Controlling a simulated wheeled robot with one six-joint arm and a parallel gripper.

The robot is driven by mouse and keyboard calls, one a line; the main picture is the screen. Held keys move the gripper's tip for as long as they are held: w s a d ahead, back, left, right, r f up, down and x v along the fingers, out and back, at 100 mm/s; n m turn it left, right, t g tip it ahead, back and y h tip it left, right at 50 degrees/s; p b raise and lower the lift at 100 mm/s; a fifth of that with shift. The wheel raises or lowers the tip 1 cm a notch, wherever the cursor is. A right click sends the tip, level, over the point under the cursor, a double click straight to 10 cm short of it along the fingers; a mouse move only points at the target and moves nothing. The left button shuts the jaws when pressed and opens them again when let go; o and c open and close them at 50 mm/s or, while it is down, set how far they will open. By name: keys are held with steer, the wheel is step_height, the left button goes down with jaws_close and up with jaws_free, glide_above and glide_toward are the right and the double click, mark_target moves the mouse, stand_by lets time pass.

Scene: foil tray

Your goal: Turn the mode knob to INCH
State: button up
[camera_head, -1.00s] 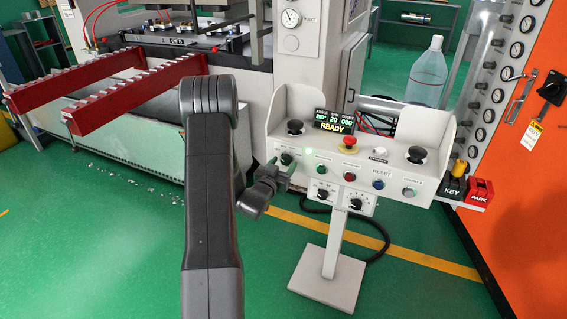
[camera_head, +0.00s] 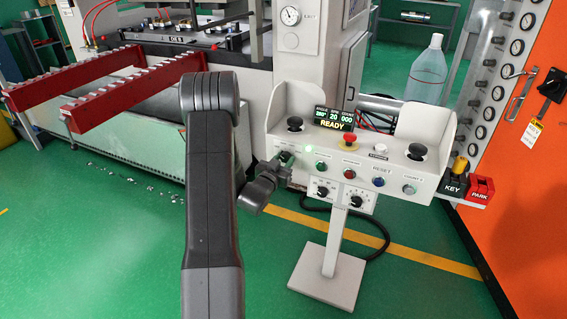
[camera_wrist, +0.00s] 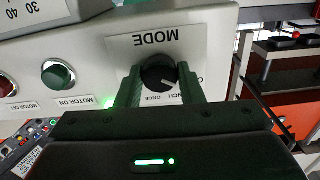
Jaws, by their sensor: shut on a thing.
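The black mode knob (camera_wrist: 158,73) sits on a white plate marked MODE, which appears upside down in the wrist view. My gripper (camera_wrist: 160,86) has one finger on each side of the knob and is shut on it. The knob's pale pointer mark faces toward the lower right of the wrist view.
A green motor button (camera_wrist: 57,74) is beside the MODE plate. On the panel are a red emergency button (camera_head: 346,139), a display reading READY (camera_head: 333,118), and two lower knobs. A key and park holder (camera_head: 466,190) stands at right.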

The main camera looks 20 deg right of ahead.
steer(key=m+b, duration=0.1)
steer(key=b, duration=0.2)
steer(key=m+b, duration=0.2)
steer(key=b, duration=0.1)
steer(key=shift+f, duration=0.35)
steer(key=m+b, duration=0.3)
steer(key=b, duration=0.1)
steer(key=shift+r, duration=0.1)
steer(key=shift+r+m+b, duration=0.15)
steer(key=shift+m+b, duration=0.45)
steer(key=shift+b, duration=0.35)
steer(key=shift+r, duration=0.1)
steer(key=o, duration=1)
steer(key=v, duration=1.3)
steer(key=shift+s+a, duration=0.25)
